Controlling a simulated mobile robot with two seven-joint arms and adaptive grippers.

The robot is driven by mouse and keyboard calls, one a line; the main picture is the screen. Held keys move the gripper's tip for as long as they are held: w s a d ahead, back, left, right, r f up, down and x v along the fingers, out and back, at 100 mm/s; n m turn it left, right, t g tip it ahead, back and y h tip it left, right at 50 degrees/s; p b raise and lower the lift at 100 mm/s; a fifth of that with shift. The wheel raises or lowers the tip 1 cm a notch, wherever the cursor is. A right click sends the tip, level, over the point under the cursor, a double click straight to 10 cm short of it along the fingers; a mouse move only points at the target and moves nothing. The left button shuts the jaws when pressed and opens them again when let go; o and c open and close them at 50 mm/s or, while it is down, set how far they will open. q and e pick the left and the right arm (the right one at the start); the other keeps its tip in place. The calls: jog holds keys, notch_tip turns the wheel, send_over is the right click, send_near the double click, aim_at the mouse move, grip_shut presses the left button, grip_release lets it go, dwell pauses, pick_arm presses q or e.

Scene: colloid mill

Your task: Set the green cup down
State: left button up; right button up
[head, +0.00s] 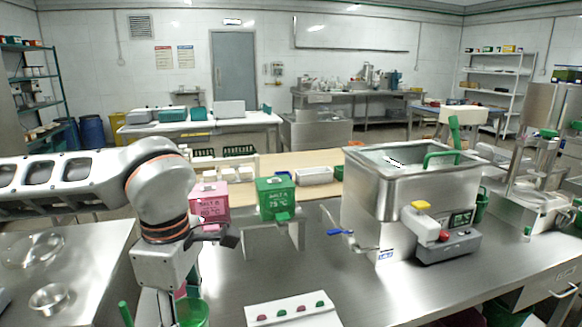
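A green cup (193,312) shows at the bottom edge of the head view, cut off by the frame, with only its upper part visible. My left gripper (170,300) points down right beside it, at the cup's left side. The gripper body hides part of the cup, and its fingertips are largely out of sight. I cannot tell whether the fingers grip the cup or whether the cup touches a surface. A green upright rod (125,314) stands to the left of the gripper. My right gripper is not in view.
Pink (209,199) and green (276,196) boxes with temperature labels stand behind my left gripper. A white panel with coloured knobs (291,309) lies at front centre. A steel mill tank (385,215) stands to the right. Steel bowls (48,298) sit on the left counter. Bare steel tabletop lies around the panel.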

pick_arm(q)
jog(key=a+f+m+p, duration=0.1)
jog(key=a+f+m, duration=0.6)
jog(key=m, duration=1)
jog(key=shift+w+a+f, duration=0.15)
jog(key=shift+w+f, duration=0.25)
jog(key=shift+f, duration=0.4)
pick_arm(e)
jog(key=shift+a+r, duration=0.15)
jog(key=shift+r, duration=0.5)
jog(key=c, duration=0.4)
